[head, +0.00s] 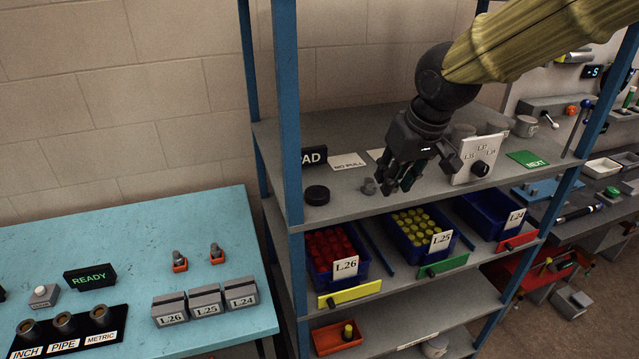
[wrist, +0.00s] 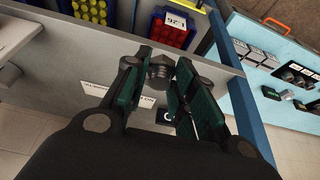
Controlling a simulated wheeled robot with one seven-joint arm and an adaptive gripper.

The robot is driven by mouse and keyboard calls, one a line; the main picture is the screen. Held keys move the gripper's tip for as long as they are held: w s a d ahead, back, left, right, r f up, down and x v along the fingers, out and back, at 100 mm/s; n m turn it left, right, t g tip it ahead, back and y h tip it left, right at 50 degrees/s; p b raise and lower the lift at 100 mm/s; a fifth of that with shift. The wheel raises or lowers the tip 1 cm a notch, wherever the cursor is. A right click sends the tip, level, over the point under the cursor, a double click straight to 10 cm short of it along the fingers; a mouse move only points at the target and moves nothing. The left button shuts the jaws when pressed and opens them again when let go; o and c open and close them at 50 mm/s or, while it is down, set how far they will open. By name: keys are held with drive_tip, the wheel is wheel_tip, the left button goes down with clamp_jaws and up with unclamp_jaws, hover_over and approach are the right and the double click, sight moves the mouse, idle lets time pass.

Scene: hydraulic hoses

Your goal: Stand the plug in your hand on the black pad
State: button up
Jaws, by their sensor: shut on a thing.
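My gripper (head: 402,184) hangs over the upper grey shelf, fingers pointing down. In the wrist view my gripper (wrist: 172,80) is shut on a grey metal plug (wrist: 158,69) with a hex-shaped part, held near the fingertips. In the head view a small grey piece (head: 369,186), seemingly the plug, shows just left of the fingers; the fingers hide part of that area. The round black pad (head: 316,195) lies on the same shelf, left of my gripper and near the blue post. Nothing is on it.
A black sign (head: 314,156) stands behind the pad, partly hidden by the post. A white panel with a black knob (head: 480,169) stands close right of my gripper. Bins of red and yellow caps (head: 415,222) sit below. The shelf between pad and gripper looks mostly clear.

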drive_tip(key=w+a+f+b, duration=0.1)
drive_tip(key=w+a+b, duration=0.15)
drive_tip(key=a, duration=0.25)
drive_tip(key=p, duration=0.3)
hover_over(316, 190)
drive_tip(key=s+d, duration=0.1)
drive_tip(key=s, duration=0.1)
drive_tip(key=shift+w+d+f, duration=0.15)
drive_tip(key=shift+d, duration=0.05)
drive_tip(key=f+p, duration=0.1)
drive_tip(key=f, duration=0.1)
drive_tip(key=a+f+p, duration=0.1)
drive_tip(key=shift+w+f+p, duration=0.1)
drive_tip(key=shift+w+p, duration=0.15)
drive_tip(key=shift+p, duration=0.05)
drive_tip(key=shift+d+f, duration=0.15)
drive_tip(key=shift+f, duration=0.15)
drive_tip(key=o, duration=1)
drive_tip(key=shift+f, duration=0.1)
drive_tip(key=shift+o, duration=0.2)
drive_tip(key=shift+r, duration=0.2)
drive_tip(key=b+v, duration=0.3)
drive_tip(key=v, duration=0.9)
